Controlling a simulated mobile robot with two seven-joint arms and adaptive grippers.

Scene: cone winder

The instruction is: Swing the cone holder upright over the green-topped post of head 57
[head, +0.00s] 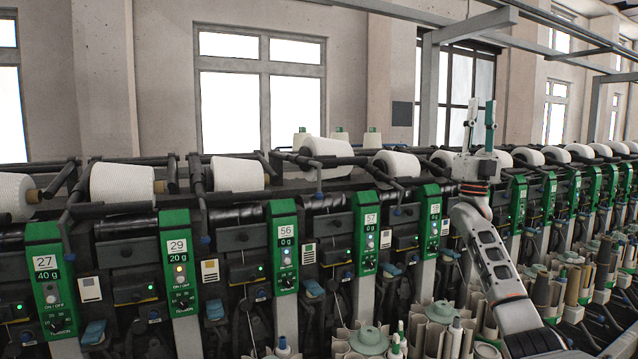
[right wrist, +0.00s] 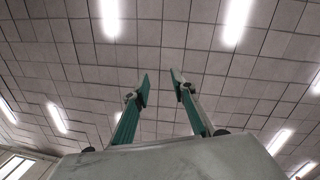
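The green-topped post of head 57 (head: 368,235) stands near the middle of the head view, its panel reading 57 and 0 g. A white cone (head: 325,149) lies tilted behind and left of it, on the dark holder arms. I cannot tell which holder parts belong to head 57. My right gripper (head: 481,112) is to the right of that post, raised above the machine with its fingers pointing up. In the right wrist view its two green fingers (right wrist: 160,85) stand apart with nothing between them, against the ceiling. My left gripper is not in view.
Green posts numbered 27 (head: 46,285), 29 (head: 179,262) and 56 (head: 285,245) stand to the left. More posts and white cones run off to the right. Bobbins in cream holders (head: 435,320) crowd the front. Space above the machine is open up to the windows.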

